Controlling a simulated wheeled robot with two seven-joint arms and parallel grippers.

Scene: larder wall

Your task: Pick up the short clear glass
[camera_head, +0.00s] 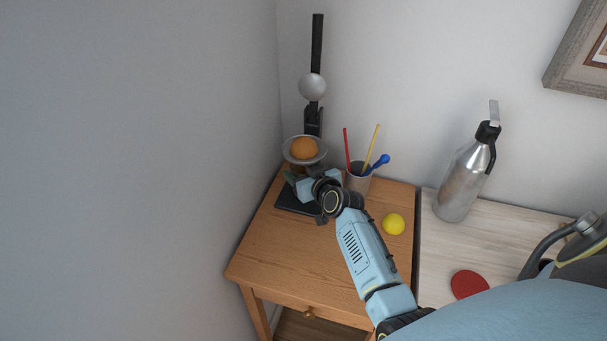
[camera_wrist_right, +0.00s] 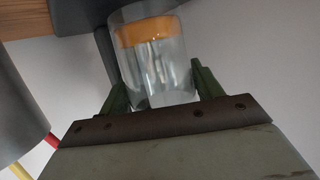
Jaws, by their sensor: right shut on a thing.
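The short clear glass (camera_wrist_right: 166,68) stands out in the right wrist view, between the two green fingers of my right gripper (camera_wrist_right: 152,84). The fingers are shut on its sides. An orange band shows at its far end; I cannot tell whether this is in the glass or seen through it. In the head view my right gripper (camera_head: 295,182) is at the black stand, just below its dish, and the glass is mostly hidden there. I cannot tell whether the glass touches the stand's base. My left gripper is not in view.
The black stand (camera_head: 312,118) holds a dish (camera_head: 289,155) with an orange (camera_head: 304,148). A pen cup (camera_head: 358,181) is close right of the gripper. A yellow ball (camera_head: 393,224), steel bottle (camera_head: 462,182) and red disc (camera_head: 469,285) are further right. The wooden table's front left (camera_head: 275,250) is clear.

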